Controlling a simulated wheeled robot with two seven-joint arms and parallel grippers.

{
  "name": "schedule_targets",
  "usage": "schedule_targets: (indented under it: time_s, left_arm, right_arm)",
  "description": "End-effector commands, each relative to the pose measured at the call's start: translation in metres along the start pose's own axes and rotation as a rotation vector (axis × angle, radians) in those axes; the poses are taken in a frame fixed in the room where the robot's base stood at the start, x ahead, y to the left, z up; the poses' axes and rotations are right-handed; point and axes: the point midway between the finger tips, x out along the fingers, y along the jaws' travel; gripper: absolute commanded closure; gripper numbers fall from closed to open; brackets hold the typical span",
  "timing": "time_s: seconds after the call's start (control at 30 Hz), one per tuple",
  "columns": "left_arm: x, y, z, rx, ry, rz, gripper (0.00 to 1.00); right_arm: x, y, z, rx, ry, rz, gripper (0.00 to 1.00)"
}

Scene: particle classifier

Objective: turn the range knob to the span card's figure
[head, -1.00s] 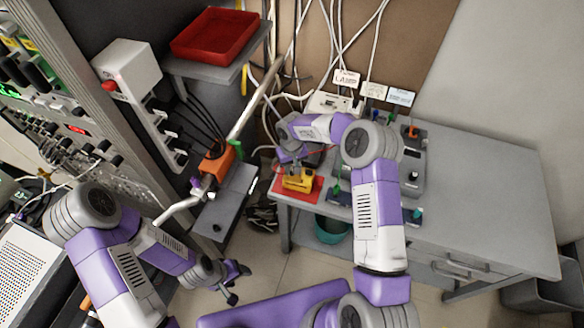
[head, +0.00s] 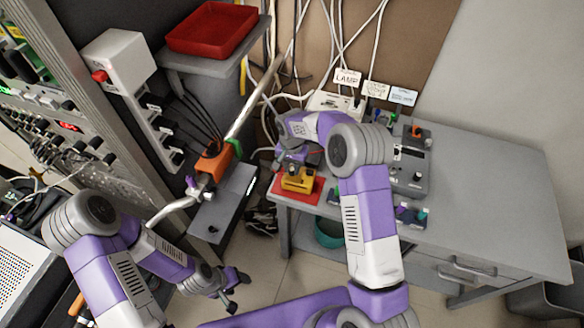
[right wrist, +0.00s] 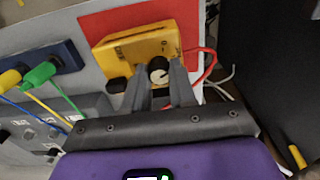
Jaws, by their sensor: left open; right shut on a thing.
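A yellow box (head: 299,181) sits on a red mat (head: 281,187) at the left end of the grey bench. In the right wrist view the yellow box (right wrist: 135,47) carries a round dark knob with a white top (right wrist: 158,70). My right gripper (right wrist: 160,82) is shut on this knob, one finger on each side. In the head view my right gripper (head: 291,163) is largely hidden by its arm and the box. My left gripper (head: 236,287) is open and empty, low over the floor.
Red wires run from the yellow box. A blue block with yellow and green plugs (right wrist: 40,75) lies left of it in the wrist view. A red tray (head: 212,30) and a pipe with an orange part (head: 213,162) stand left. The bench's right side (head: 480,180) is clear.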

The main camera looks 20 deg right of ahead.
Motion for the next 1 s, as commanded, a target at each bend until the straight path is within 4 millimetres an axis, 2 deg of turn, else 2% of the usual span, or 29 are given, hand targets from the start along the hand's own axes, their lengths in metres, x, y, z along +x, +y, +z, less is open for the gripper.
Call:
schedule_targets:
  time_s: [0.57, 0.6, 0.73, 1.0]
  left_arm:
    - [0.0011, -0.0004, -0.0001, 0.0, 0.0, 0.0, 0.4]
    - [0.0011, -0.0004, -0.0001, 0.0, 0.0, 0.0, 0.4]
    - [0.0011, -0.0004, -0.0001, 0.0, 0.0, 0.0, 0.4]
    - [0.0011, -0.0004, -0.0001, 0.0, 0.0, 0.0, 0.4]
  right_arm:
    - [-0.0003, 0.0001, -0.0002, 0.036, 0.0, 0.0, 1.0]
    - [-0.0003, 0.0001, -0.0002, 0.036, 0.0, 0.0, 0.7]
    - [-0.0002, 0.0, -0.0001, 0.035, 0.0, 0.0, 0.5]
    - [-0.0004, 0.0, 0.0, 0.035, 0.0, 0.0, 0.48]
